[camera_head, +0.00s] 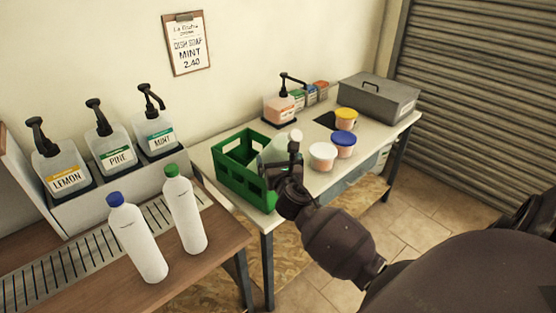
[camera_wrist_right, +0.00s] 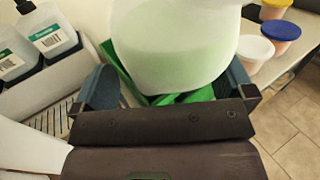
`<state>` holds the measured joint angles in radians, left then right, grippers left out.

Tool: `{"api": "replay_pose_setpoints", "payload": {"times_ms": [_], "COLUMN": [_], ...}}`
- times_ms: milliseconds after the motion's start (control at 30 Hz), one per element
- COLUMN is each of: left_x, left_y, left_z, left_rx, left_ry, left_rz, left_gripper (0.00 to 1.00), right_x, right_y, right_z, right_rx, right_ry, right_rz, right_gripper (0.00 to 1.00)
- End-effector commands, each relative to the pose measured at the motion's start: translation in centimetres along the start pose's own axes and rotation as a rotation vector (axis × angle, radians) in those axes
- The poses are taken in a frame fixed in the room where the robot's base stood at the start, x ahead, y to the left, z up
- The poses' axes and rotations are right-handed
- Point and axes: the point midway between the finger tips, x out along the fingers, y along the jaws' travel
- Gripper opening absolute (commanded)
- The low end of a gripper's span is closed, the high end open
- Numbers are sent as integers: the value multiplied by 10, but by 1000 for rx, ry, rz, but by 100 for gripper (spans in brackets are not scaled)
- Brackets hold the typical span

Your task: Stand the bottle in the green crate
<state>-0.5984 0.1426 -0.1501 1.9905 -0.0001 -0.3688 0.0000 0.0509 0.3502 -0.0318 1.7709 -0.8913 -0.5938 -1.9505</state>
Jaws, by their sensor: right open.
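The green crate (camera_head: 247,186) stands at the left end of the pale table. My left gripper is not in view.
Tubs with white (camera_head: 323,156), blue (camera_head: 344,144) and yellow (camera_head: 346,119) lids stand right of the crate. A pump bottle (camera_head: 281,107) and a grey box (camera_head: 377,98) are behind. Two white bottles (camera_head: 137,241) (camera_head: 186,213) and several pump dispensers (camera_head: 110,148) are left.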

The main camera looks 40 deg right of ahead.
Motion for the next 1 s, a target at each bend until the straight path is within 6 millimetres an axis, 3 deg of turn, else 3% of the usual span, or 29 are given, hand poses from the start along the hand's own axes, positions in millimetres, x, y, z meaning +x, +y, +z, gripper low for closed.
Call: {"api": "replay_pose_setpoints", "payload": {"times_ms": [367, 800, 1000], "left_x": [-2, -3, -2], "left_y": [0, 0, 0], "left_z": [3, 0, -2], "left_rx": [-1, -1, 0], "left_ry": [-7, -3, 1], "left_rz": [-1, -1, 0], "left_gripper": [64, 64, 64], "right_x": [-5, -77, -101], "right_y": [1, 0, 0], "right_z": [0, -1, -1], "right_rx": [0, 1, 0], "right_ry": [-1, 2, 1], "right_rz": [2, 1, 1], "right_gripper": [100, 100, 100]}}
